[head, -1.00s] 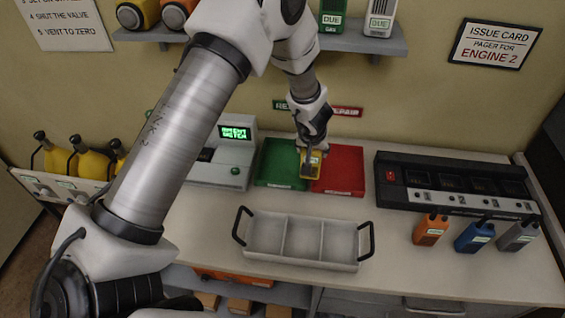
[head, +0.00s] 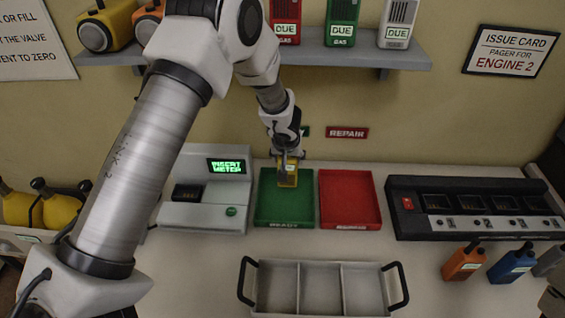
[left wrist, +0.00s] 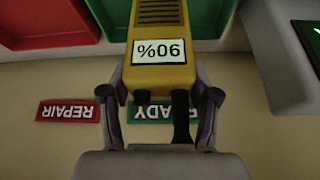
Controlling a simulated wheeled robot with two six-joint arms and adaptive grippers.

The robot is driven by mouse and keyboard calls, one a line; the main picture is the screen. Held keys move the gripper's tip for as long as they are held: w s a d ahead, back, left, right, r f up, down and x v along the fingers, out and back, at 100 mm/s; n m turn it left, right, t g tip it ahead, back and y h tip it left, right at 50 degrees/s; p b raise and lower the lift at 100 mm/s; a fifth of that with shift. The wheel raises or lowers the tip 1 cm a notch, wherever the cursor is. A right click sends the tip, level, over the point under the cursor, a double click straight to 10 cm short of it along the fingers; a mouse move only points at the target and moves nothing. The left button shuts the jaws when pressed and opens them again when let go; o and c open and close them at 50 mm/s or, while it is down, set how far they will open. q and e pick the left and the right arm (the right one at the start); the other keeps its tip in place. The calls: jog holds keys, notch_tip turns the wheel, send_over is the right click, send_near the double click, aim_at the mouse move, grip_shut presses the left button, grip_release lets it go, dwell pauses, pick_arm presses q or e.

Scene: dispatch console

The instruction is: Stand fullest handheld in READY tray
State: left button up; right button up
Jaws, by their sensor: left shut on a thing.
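My left gripper (head: 287,160) is shut on the yellow handheld (head: 287,177). It holds the handheld at the back of the green READY tray (head: 283,213); whether the handheld touches the tray floor I cannot tell. In the left wrist view, the yellow handheld (left wrist: 158,22) sits between the two fingers (left wrist: 160,95), and its label reads 90%, upside down. Orange (head: 464,262), blue (head: 513,263) and grey (head: 549,262) handhelds stand at the right; their labels are too small to read.
The red REPAIR tray (head: 349,200) is just right of the green one. A meter console (head: 208,215) stands to the left, a black charger (head: 470,228) to the right. An empty three-part carrier (head: 320,314) lies in front. A shelf (head: 400,60) hangs above.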

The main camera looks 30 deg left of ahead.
pick_arm(q)
jog(key=shift+f, duration=0.2)
jog(key=shift+w+a+f, duration=0.1)
jog(key=shift+w+a, duration=0.1)
jog(key=o, duration=1.4)
jog(key=shift+w+a+f, duration=0.1)
jog(key=shift+a+f, duration=0.05)
jog(key=shift+a, duration=0.05)
jog(key=shift+s+d+r, duration=0.2)
jog(key=shift+d+r, duration=0.05)
jog(key=p+v, duration=0.5)
jog(key=v, duration=0.6)
jog(key=shift+r, duration=0.4)
pick_arm(e)
jog(key=r, duration=0.4)
jog(key=shift+w+a+r, duration=0.15)
jog(key=shift+a+r, duration=0.05)
pick_arm(q)
jog(key=shift+a, duration=0.1)
